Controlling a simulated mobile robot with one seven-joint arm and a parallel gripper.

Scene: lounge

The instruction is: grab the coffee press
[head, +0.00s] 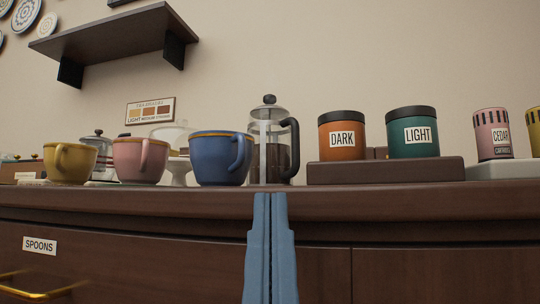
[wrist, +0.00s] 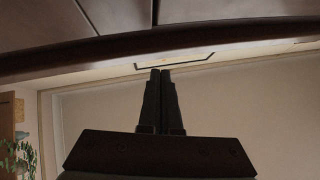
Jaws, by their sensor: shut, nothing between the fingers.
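The coffee press (head: 270,150) stands upright on the sideboard top in the head view, a glass cylinder with a dark lid knob, a black handle on its right and dark contents low down. My gripper (head: 269,196) is in front of the sideboard's front edge, just below the press in the picture. Its two blue fingers are shut together with nothing between them. In the wrist view the shut fingers (wrist: 160,72) appear dark against a pale wall, and the press is not visible there.
A blue cup (head: 220,160) stands close left of the press, with pink (head: 140,162) and yellow (head: 68,164) cups beyond. A dark riser (head: 385,171) on the right holds DARK (head: 342,137) and LIGHT (head: 412,132) canisters. The sideboard edge (head: 400,204) lies behind my fingers. A shelf (head: 115,35) hangs upper left.

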